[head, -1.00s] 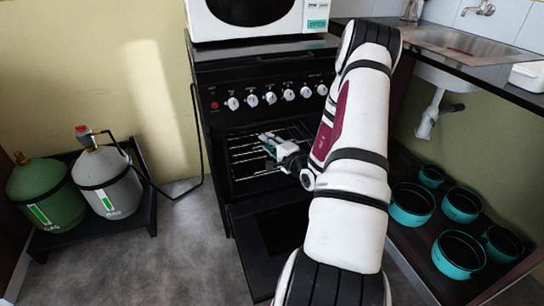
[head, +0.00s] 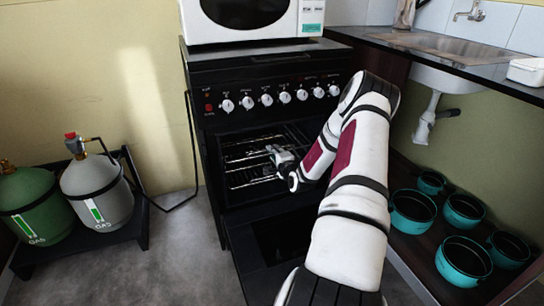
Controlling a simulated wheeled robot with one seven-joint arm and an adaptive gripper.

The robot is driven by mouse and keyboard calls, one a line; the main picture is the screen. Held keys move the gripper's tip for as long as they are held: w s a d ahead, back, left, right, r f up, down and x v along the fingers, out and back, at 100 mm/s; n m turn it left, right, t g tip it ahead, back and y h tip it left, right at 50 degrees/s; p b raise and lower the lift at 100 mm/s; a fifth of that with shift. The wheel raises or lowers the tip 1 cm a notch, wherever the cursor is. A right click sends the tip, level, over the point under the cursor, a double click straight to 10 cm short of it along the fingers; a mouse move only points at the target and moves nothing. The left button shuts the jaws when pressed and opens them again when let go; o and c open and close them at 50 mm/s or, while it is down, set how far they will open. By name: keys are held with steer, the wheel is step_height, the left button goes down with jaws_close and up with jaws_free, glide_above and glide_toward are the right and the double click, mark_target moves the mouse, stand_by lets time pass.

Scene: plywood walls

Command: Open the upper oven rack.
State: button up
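The black oven (head: 215,128) stands with its door (head: 250,262) folded down and its cavity exposed. The upper oven rack (head: 243,158) is a set of thin metal bars inside the cavity. A lower rack (head: 248,183) shows beneath it. My gripper (head: 274,152) is at the oven opening, close to the right part of the upper rack's front. My arm comes in from the right and hides the right side of the cavity. The fingertips are small and dark against the bars, so I cannot tell whether they touch or hold the rack.
A white microwave (head: 250,20) sits on top of the oven. Gas cylinders, one green (head: 32,205) and one grey (head: 97,190), stand on a low black stand at left. Several teal pots (head: 463,258) sit on a shelf under the sink (head: 440,45). Floor between stand and oven is clear.

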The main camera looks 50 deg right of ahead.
steer(key=shift+b+x, duration=0.3)
steer(key=shift+x, duration=0.95)
jaws_close()
steer(key=shift+s, duration=0.1)
